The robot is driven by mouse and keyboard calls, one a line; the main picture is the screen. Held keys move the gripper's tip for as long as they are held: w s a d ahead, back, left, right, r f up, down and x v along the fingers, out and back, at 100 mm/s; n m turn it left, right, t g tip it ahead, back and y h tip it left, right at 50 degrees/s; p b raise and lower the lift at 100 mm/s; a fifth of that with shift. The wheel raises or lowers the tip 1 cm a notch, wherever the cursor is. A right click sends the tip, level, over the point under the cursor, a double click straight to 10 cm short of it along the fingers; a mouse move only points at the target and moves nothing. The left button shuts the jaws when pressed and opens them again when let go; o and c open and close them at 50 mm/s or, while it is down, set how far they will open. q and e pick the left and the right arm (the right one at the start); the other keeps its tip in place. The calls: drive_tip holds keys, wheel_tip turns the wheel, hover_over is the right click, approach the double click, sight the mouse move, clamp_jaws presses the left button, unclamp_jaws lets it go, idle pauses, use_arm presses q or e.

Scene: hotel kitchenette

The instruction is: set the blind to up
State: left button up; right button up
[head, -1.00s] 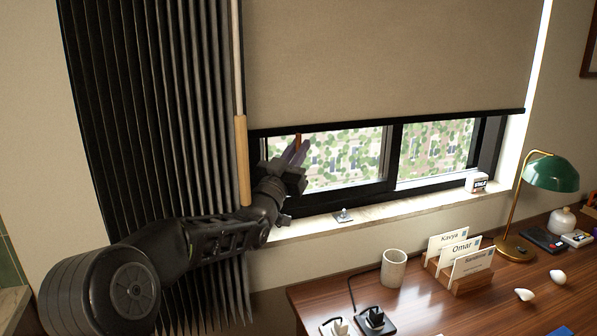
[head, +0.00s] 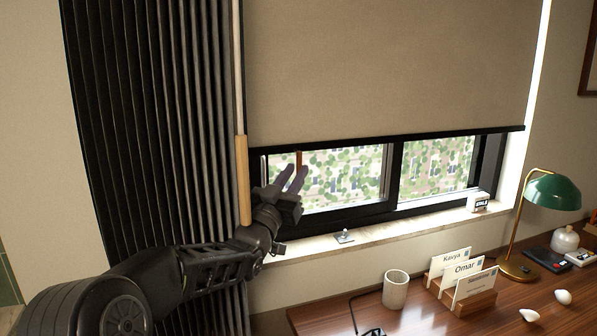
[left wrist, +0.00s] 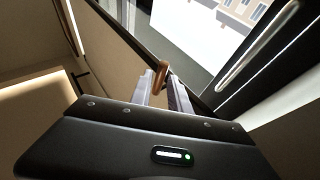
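The beige roller blind (head: 385,70) hangs over most of the window, its black bottom bar (head: 390,138) level with the upper part of the low panes. A small brown pull (head: 299,158) hangs just under the bar near its left end. My left gripper (head: 293,177) points up just below the pull, its two fingers apart. In the left wrist view the brown pull (left wrist: 160,76) shows at the fingertips, between the two fingers (left wrist: 163,92); I cannot tell whether they touch it. My right gripper is in neither view.
A dark pleated curtain (head: 150,120) with a wooden-handled wand (head: 243,180) hangs left of the window, behind my left arm. The sill (head: 390,230) holds a small white block (head: 478,201). The desk below carries a cup (head: 396,289), card holder (head: 462,292) and green lamp (head: 553,192).

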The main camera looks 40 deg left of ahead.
use_arm(q)
drive_tip(key=b+v, duration=0.1)
drive_tip(key=v, duration=0.4)
drive_tip(key=shift+o, duration=0.5)
